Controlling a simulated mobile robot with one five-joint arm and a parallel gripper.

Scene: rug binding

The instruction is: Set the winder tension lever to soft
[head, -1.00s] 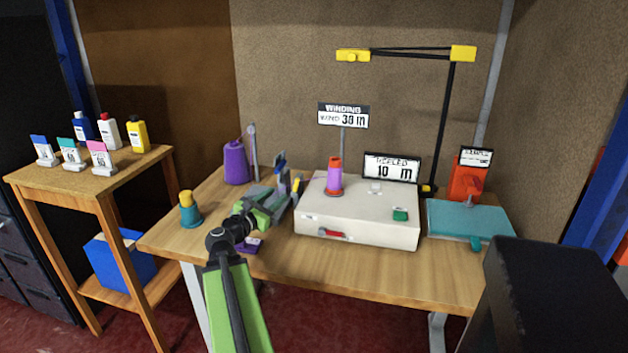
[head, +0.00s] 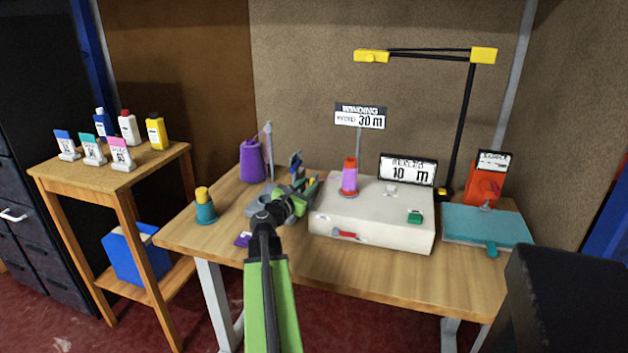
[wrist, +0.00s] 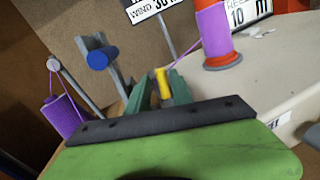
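The winder is a cream box (head: 372,238) on the wooden table, with a purple spool (head: 349,178) on top. My gripper (head: 303,190) is just left of the winder, above the tabletop and well away from the lever. In the wrist view its green fingers (wrist: 160,92) stand apart with a gap. A yellow peg (wrist: 163,83) shows between or behind them; I cannot tell whether they touch it. The lever is not visible in the wrist view.
A grey stand with a blue knob (wrist: 98,58) is close to my gripper. A purple cone (head: 252,160) and a teal-yellow bottle (head: 204,207) stand left. A thread runs to the spool. A teal board (head: 487,227) lies right. The table front is mostly clear.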

